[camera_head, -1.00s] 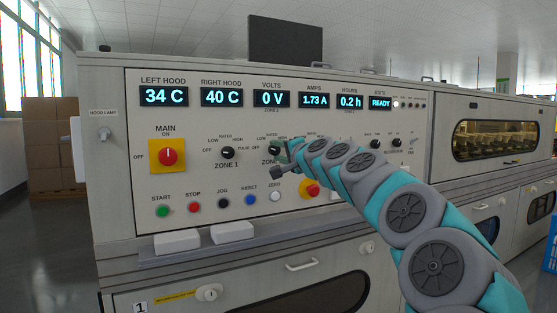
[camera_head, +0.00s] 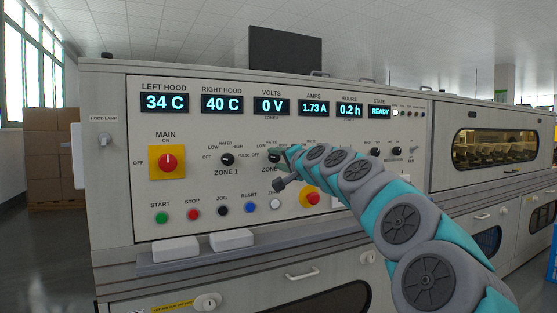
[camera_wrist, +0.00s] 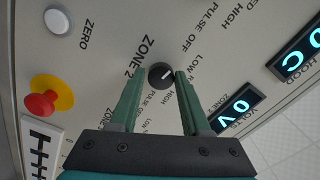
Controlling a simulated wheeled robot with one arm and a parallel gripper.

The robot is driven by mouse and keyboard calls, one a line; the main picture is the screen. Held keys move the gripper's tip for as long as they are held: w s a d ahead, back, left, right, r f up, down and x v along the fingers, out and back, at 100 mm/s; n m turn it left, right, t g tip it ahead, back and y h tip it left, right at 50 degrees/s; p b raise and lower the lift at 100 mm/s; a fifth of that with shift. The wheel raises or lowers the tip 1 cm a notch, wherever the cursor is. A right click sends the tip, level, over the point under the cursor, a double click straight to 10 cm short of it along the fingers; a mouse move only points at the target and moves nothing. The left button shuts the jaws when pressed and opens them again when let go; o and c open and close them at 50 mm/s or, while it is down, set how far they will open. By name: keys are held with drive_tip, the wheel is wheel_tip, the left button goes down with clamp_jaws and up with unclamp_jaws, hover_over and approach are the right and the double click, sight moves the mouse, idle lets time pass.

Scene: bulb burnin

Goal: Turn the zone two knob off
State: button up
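The zone two knob (camera_head: 274,157) is a black round dial on the cream control panel, partly hidden by my gripper in the head view. In the wrist view the knob (camera_wrist: 160,75) sits between the tips of my green fingers, with a white pointer mark slanting to the upper right. My gripper (camera_wrist: 160,76) is open with a finger on either side of the knob. The right fingertip is very close to it; I cannot tell if it touches. In the head view my gripper (camera_head: 281,166) is at the panel.
The zone one knob (camera_head: 227,159) is to the left. A red emergency button (camera_head: 311,199) on yellow is below right, and a white ZERO button (camera_head: 275,203) is below. The VOLTS display (camera_head: 271,105) above reads 0 V. A ledge (camera_head: 190,257) juts out under the panel.

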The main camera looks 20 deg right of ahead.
drive_tip(key=o, duration=0.4)
drive_tip(key=shift+c, duration=0.2)
drive_tip(key=shift+s+r, duration=0.1)
drive_tip(key=shift+s+d, duration=0.1)
drive_tip(key=shift+s, duration=0.55)
drive_tip(key=s, duration=0.6)
drive_tip(key=shift+s+p, duration=0.2)
drive_tip(key=shift+p, duration=0.1)
